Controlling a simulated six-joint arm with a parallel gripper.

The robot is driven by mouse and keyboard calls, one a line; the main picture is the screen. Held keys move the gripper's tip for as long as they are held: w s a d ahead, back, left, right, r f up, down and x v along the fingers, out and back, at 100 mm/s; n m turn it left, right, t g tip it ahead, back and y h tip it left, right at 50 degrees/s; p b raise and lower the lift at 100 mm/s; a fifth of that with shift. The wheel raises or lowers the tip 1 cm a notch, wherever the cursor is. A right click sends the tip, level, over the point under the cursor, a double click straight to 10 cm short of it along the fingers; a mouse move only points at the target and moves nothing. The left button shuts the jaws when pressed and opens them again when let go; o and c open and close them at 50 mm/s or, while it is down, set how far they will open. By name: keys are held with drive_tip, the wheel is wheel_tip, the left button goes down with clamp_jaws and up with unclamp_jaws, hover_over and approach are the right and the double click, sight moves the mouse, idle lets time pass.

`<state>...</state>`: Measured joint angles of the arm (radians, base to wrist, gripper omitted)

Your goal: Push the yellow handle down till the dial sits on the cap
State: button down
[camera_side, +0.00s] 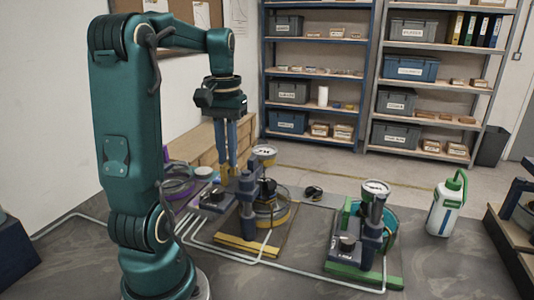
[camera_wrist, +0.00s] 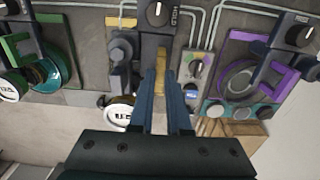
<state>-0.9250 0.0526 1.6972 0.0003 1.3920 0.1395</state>
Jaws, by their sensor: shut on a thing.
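My gripper (camera_side: 230,166) points down at the yellow-marked lever frame, the middle of three. In the wrist view its blue fingers (camera_wrist: 161,78) are closed around the yellow handle (camera_wrist: 161,68), a narrow bar. In the side view the fingers largely hide the handle. The white-faced dial (camera_side: 264,151) is raised beside the fingers; it also shows in the wrist view (camera_wrist: 119,113). A dark round piece (camera_side: 267,187), which looks like the cap, stands below the dial, with a gap between them; I take the dark cylinder in the wrist view (camera_wrist: 121,50) for the same piece.
A green-marked frame with its own dial (camera_side: 375,188) stands to the right in the side view. A purple-marked frame (camera_wrist: 260,70) stands on the other side. Pale pipes cross the floor. A white-and-green bottle (camera_side: 446,207) and shelves (camera_side: 320,70) are farther off.

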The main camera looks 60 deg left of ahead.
sight(229, 181)
drive_tip(key=shift+f, duration=2.5)
drive_tip(key=c, duration=0.9)
unclamp_jaws()
drive_tip(key=shift+r, duration=2.6)
